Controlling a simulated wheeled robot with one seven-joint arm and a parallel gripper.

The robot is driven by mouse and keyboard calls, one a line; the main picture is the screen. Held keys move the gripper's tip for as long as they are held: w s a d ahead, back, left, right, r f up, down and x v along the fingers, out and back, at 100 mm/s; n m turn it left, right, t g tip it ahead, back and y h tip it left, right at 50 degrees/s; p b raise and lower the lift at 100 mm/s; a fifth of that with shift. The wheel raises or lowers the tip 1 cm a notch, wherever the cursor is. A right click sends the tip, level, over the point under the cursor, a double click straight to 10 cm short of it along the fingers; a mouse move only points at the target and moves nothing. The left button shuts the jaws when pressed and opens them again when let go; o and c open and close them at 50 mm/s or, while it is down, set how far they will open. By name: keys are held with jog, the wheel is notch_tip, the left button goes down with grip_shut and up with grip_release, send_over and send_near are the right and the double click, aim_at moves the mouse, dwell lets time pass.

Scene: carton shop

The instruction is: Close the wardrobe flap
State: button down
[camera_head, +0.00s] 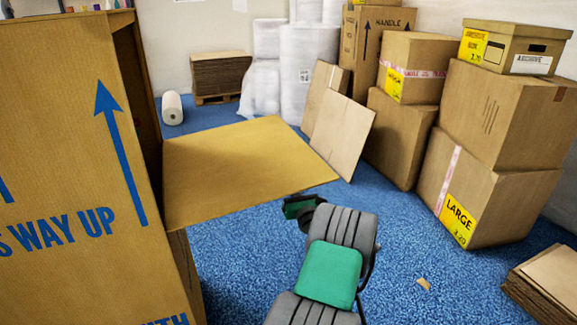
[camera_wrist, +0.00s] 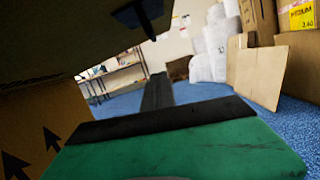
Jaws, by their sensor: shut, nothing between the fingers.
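The wardrobe carton (camera_head: 60,130) stands upright at the left, tan with blue arrows and lettering. Its flap (camera_head: 235,165) is open and sticks out roughly level to the right from the open side. In the wrist view the flap's dark underside (camera_wrist: 50,35) hangs over the upper left, with the carton's printed wall (camera_wrist: 40,125) below it. My gripper (camera_head: 298,207) is at the flap's near edge in the head view, lower than the flap. Its black fingers (camera_wrist: 157,92) look shut and empty. Whether they touch the flap cannot be told.
Stacked cartons (camera_head: 500,120) fill the right side. Flat cardboard sheets (camera_head: 340,132) lean near the flap's far right corner. White wrapped rolls (camera_head: 305,60) stand behind. A flat stack (camera_head: 548,285) lies at the lower right. Blue floor (camera_head: 420,240) between is mostly clear.

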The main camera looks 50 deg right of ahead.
jog(key=r, duration=0.1)
jog(key=w+d+r, duration=0.1)
jog(key=r, duration=0.1)
jog(key=w+d+r, duration=0.1)
jog(key=shift+w+r+b, duration=0.1)
jog(key=shift+r+b, duration=0.2)
jog(key=shift+r, duration=0.15)
